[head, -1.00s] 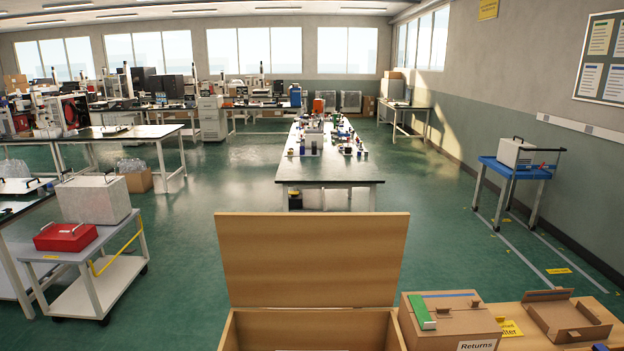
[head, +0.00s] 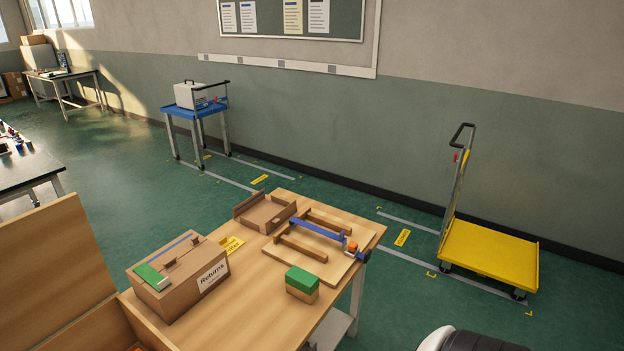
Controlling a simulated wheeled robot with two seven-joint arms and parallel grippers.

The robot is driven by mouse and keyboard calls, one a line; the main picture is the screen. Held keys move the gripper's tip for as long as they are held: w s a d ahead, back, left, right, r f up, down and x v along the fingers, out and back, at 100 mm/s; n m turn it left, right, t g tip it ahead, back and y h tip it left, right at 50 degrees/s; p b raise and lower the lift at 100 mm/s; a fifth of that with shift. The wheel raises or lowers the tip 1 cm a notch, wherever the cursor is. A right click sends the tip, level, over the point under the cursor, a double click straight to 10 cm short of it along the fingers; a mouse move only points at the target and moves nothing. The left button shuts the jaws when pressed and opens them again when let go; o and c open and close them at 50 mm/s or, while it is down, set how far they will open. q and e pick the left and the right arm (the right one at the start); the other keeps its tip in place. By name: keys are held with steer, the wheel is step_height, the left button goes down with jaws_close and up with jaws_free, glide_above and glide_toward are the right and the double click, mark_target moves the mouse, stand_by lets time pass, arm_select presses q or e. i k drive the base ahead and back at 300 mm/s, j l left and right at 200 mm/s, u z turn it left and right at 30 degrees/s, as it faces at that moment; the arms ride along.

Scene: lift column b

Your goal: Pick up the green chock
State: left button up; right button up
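Two green things show, and I cannot tell for sure which is the chock. A flat green piece with a pale edge (head: 151,277) lies on top of the cardboard Returns box (head: 208,278), at its near left. A block with a green top and a tan lower part (head: 302,281) sits on the wooden table (head: 252,318), right of the box and near the table's right edge. Neither of my grippers is in view.
An open shallow carton (head: 264,213) and a wooden frame with a blue bar (head: 318,230) stand behind the block. An open wooden chest lid (head: 55,260) rises at the left. A yellow platform cart (head: 490,255) stands on the floor beyond the table.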

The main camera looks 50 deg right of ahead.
mark_target(303, 285)
steer(key=z, duration=1.55)
